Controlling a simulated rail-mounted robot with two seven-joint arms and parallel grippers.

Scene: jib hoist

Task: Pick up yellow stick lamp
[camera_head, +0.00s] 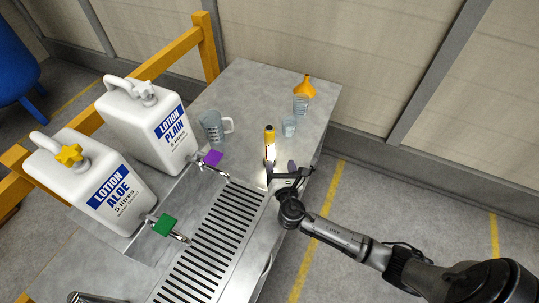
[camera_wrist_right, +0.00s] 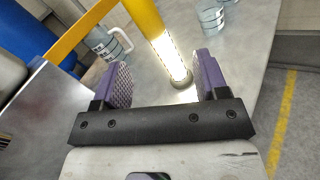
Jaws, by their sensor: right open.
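The yellow stick lamp (camera_head: 269,138) stands upright on the grey metal table (camera_head: 250,85), with a lit strip on its side. It also shows in the right wrist view (camera_wrist_right: 150,22), rising between and beyond the two purple finger pads, its dark base on the table. My right gripper (camera_head: 281,176) is just in front of the lamp in the head view. It is open and empty, and its fingers (camera_wrist_right: 158,82) appear apart from the lamp. My left gripper is not in view.
A clear measuring jug (camera_head: 211,127) stands left of the lamp. A small clear cup (camera_head: 289,126) and an orange-topped bottle (camera_head: 303,95) stand behind it to the right. Two white lotion containers (camera_head: 145,120) (camera_head: 85,180) and a slotted drain (camera_head: 215,240) lie to the left and front.

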